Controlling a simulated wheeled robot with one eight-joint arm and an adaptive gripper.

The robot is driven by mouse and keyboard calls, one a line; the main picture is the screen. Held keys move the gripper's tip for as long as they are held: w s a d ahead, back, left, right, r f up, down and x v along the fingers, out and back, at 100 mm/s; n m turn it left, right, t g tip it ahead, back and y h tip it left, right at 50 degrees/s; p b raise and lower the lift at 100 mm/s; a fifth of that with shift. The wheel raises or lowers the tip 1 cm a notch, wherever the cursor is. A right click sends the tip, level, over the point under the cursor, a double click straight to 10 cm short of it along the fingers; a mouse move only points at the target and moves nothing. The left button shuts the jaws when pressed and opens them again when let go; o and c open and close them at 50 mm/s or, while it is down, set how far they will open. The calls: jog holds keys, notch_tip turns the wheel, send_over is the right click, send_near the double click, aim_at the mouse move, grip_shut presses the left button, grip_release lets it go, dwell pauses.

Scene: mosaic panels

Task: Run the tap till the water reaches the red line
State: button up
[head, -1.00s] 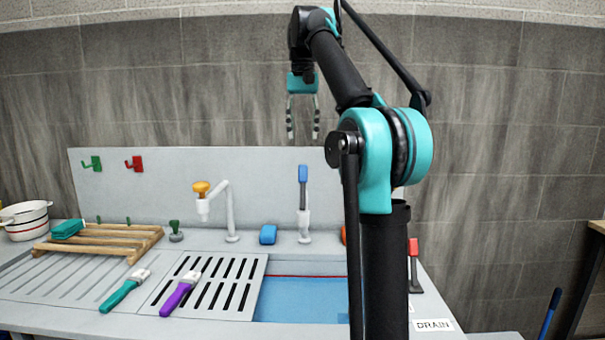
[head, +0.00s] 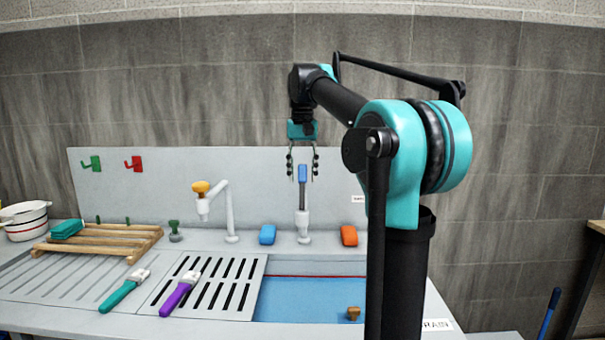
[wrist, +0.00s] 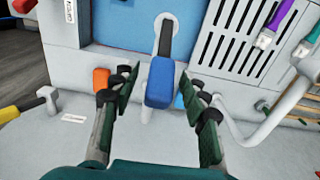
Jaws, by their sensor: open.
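The tap with a blue lever (head: 303,174) stands upright on a white base behind the basin (head: 310,310). My gripper (head: 303,172) points down from above, open, with one finger at each side of the blue lever's top. In the wrist view the blue lever (wrist: 160,82) lies between the two open fingers, apart from both. The basin holds blue water. I cannot tell whether water is running from the tap.
A blue sponge (head: 268,235) and an orange sponge (head: 349,236) flank the tap. A white spout with a yellow knob (head: 201,188) stands left. A brown plug-like piece (head: 353,313) shows in the basin. Teal (head: 123,290) and purple (head: 179,294) brushes lie on the drainboard.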

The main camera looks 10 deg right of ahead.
aim_at(302, 180)
grip_shut()
dwell(0.3)
jog(key=shift+s+a+r+t+h, duration=0.1)
jog(key=shift+s+r+t+h, duration=0.1)
jog(key=shift+s+t, duration=0.45)
jog(key=shift+s+a+r+t+h, duration=0.15)
jog(key=shift+s+t, duration=0.35)
jog(key=shift+t, duration=0.25)
jog(key=shift+s+a+r+t+h, duration=0.1)
jog(key=shift+s+r+t, duration=0.1)
jog(key=shift+s+t, duration=0.45)
jog(key=shift+w, duration=0.15)
grip_release()
